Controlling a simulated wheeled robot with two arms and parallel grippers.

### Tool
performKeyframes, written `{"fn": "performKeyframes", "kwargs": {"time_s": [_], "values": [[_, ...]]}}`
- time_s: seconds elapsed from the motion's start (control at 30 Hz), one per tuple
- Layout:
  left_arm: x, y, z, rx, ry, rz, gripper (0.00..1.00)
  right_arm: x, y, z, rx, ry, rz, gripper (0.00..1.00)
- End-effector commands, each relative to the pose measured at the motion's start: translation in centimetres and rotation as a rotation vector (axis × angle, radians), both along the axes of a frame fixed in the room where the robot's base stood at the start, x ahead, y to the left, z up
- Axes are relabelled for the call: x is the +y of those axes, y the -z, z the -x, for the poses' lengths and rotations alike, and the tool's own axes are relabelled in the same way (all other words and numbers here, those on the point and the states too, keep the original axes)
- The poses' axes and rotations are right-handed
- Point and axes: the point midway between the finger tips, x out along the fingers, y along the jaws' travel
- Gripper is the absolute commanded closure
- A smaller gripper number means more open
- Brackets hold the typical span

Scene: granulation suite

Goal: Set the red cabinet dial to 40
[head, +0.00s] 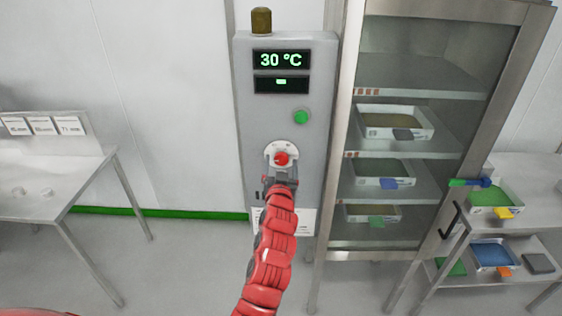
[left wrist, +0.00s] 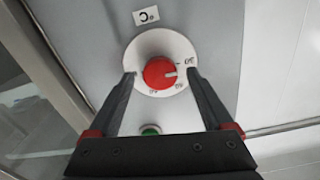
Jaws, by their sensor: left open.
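The red dial (head: 282,158) sits on a round white plate on the grey control panel (head: 255,130). The panel's upper display (head: 281,60) reads 30 °C. In the left wrist view the red dial (left wrist: 159,73) has a white pointer mark on its right side, and the plate carries printed marks too small to read surely. My left gripper (head: 281,165) is in front of the dial. In the left wrist view its two fingers (left wrist: 162,82) are open, one on each side of the dial, with gaps between them and the red knob. My right gripper is not in view.
A green button (head: 301,117) is on the panel above the dial. A glass-fronted cabinet (head: 342,130) with trays stands close on the right. A steel table (head: 60,185) is at left, and a shelf cart (head: 530,215) with trays at far right.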

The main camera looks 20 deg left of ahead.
Motion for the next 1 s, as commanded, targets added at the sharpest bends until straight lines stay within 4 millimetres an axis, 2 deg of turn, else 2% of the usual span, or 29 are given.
{"fn": "performKeyframes", "kwargs": {"time_s": [0.33,0.8,1.0], "values": [[0.09,-0.04,-0.27,-0.001,0.0,0.0,0.18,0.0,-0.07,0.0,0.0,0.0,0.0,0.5],[0.07,-0.04,-0.26,0.0,0.0,0.0,1.0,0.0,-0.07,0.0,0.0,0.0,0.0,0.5],[0.04,-0.01,-0.26,0.003,0.0,-0.013,1.0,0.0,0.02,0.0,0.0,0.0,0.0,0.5]]}}
